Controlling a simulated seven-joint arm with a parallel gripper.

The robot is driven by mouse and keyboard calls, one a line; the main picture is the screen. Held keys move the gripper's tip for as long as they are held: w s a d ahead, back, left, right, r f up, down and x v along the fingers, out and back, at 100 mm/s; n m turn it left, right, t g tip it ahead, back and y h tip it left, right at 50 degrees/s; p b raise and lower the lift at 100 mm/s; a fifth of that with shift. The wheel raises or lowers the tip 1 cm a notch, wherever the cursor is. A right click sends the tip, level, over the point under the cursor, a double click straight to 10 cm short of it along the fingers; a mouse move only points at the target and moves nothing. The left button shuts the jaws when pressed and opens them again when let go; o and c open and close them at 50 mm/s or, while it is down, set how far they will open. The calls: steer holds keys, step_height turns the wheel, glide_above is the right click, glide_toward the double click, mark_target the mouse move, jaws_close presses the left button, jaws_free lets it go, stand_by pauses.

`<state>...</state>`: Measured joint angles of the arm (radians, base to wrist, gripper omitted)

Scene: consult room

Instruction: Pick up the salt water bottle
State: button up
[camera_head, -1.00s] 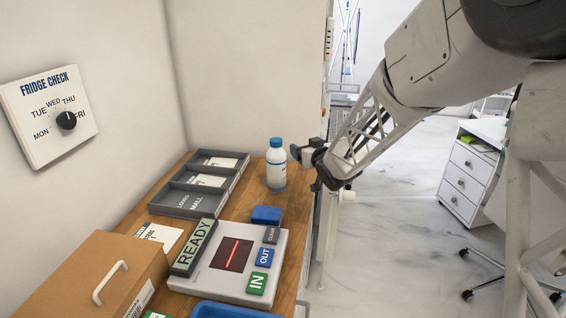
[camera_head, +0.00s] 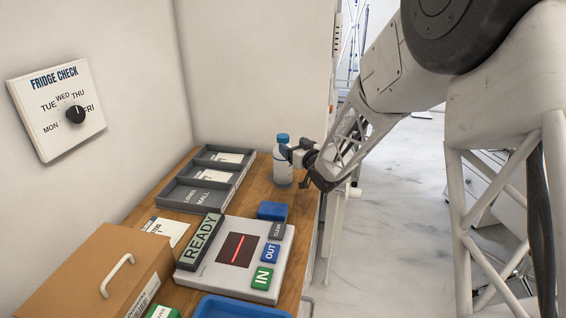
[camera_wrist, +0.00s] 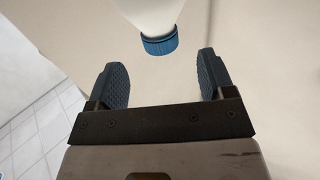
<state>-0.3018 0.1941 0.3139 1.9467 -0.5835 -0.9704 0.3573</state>
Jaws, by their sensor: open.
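The salt water bottle (camera_head: 283,166) is white with a blue cap and stands upright on the wooden counter, by its back right edge. No label on it is readable. My gripper (camera_head: 287,153) is beside the bottle's upper part on the right and partly covers it. In the wrist view, the bottle's blue cap (camera_wrist: 160,45) and white shoulder show beyond the fingertips, between their lines. The two dark ribbed fingers of my gripper (camera_wrist: 163,82) are spread wide with nothing between them. Whether a finger touches the bottle cannot be told.
A grey compartment tray (camera_head: 202,180) lies left of the bottle. A scanner with IN and OUT buttons (camera_head: 236,254) and a blue block (camera_head: 272,211) are nearer. A cardboard box (camera_head: 100,272) and a blue tray (camera_head: 240,308) are in front. Open floor lies to the right.

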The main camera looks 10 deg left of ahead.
mark_target(286, 141)
steer(key=shift+x, duration=0.8)
steer(key=shift+x, duration=2.65)
jaws_close()
